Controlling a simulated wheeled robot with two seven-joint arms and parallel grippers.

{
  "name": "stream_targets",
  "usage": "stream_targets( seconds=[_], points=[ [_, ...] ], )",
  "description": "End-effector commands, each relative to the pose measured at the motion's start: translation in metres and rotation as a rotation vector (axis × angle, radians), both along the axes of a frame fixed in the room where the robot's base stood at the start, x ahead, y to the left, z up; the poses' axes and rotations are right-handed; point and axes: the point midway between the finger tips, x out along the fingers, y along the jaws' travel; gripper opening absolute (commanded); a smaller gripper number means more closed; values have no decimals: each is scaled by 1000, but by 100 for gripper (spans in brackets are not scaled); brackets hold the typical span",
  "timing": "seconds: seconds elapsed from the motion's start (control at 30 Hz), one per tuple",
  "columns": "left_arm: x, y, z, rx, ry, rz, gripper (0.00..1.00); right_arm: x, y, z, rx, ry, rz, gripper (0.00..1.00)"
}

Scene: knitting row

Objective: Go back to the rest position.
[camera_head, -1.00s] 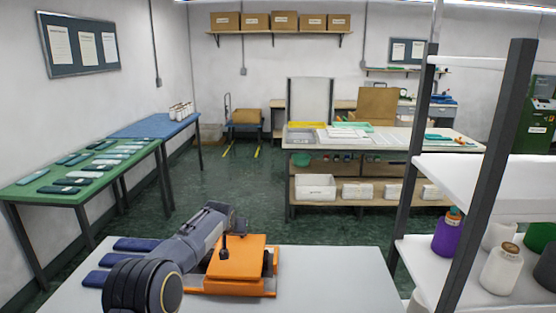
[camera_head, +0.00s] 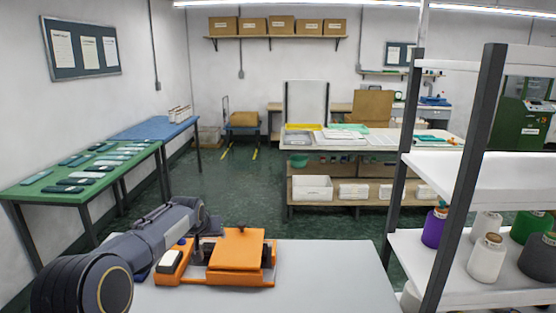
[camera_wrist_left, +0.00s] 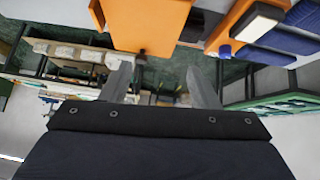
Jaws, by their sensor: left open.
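My left arm comes in from the left over the white table. Its gripper shows in the left wrist view (camera_wrist_left: 162,82) with two grey fingers spread apart and nothing between them. In the head view the arm's far end is beside an orange device (camera_head: 238,250) on the table, but the fingers are hard to make out there. The orange device also shows in the left wrist view (camera_wrist_left: 145,25), apart from the fingers. My right gripper is not in view.
The white table (camera_head: 330,275) is bare right of the device. A shelf rack with yarn cones (camera_head: 487,258) stands close at the right. A green table (camera_head: 60,185) with several dark pieces is at the left. Open floor (camera_head: 240,185) lies beyond.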

Motion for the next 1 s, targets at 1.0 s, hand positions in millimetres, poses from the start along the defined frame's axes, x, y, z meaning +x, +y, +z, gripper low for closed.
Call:
stream_targets(
  seconds=[1.0],
  points=[
    [-484,11,3,-313,200,-12,55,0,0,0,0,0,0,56]
  ],
)
